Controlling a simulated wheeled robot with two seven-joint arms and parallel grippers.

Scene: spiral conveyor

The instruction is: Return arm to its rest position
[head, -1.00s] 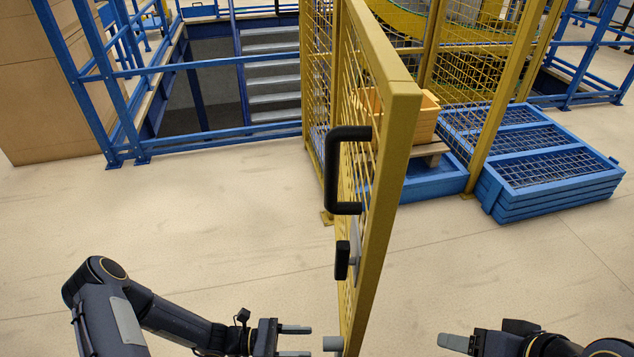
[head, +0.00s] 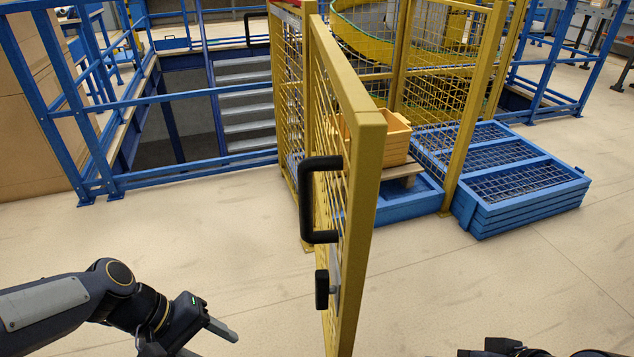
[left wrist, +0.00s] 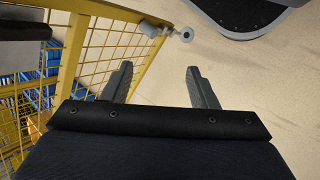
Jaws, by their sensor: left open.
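My left gripper (head: 208,340) is at the lower left of the head view, pointing down and to the right, with floor between it and the door. In the left wrist view my left gripper (left wrist: 160,85) has its two fingers wide apart with nothing between them. My right arm shows only as dark parts at the bottom right edge of the head view; its fingers are out of sight. The yellow mesh door (head: 368,150) stands open in the middle, with a black handle (head: 307,200) apart from my left gripper.
An orange crate (head: 396,140) stands behind the door. Blue mesh-topped platforms (head: 525,200) lie to the right. Blue railings (head: 190,95) surround a stair opening at the back left. The floor (head: 180,235) left of the door is clear.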

